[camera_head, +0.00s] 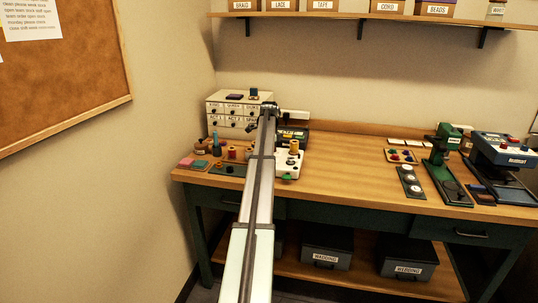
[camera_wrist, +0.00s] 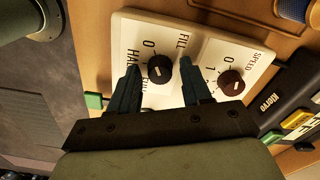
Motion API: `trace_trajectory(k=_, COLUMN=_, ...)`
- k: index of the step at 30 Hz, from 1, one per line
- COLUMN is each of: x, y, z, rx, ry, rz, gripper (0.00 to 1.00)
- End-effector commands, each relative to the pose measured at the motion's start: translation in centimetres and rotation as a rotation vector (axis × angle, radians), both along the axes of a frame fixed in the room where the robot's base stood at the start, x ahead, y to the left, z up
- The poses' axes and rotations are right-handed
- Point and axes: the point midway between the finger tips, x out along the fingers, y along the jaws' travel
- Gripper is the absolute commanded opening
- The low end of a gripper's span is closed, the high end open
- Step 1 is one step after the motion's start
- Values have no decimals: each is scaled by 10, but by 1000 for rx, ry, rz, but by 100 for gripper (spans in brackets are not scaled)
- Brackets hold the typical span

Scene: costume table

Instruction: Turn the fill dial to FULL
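The fill dial (camera_wrist: 162,67) is a dark round knob with a pale mark, on a white panel (camera_wrist: 120,30) in the wrist view. The word FILL, a 0 and HALF are printed around it. The FULL marking is mostly hidden by my gripper, and I cannot tell exactly where the mark points. My gripper (camera_wrist: 159,72) is open, with one finger on each side of the dial. Gaps show between knob and fingers, narrower at the left finger. In the head view, the white panel (camera_head: 290,166) is partly hidden behind my arm.
A brown SPEED dial (camera_wrist: 231,82) sits close to the right finger on the same panel. A black machine with yellow parts (camera_wrist: 298,118) is at the right. A green piece (camera_wrist: 95,100) lies by the left finger. In the head view, small drawers (camera_head: 228,112) stand behind.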

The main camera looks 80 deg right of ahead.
Motion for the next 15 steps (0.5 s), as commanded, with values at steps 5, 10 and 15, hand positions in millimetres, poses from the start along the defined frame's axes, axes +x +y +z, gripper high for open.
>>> trace_trajectory(k=5, x=0, y=0, z=0, rx=0, ry=0, rz=0, gripper=31)
trace_trajectory(k=10, x=0, y=0, z=0, rx=0, ry=0, rz=0, gripper=14)
trace_trajectory(k=15, x=0, y=0, z=0, rx=0, ry=0, rz=0, gripper=0)
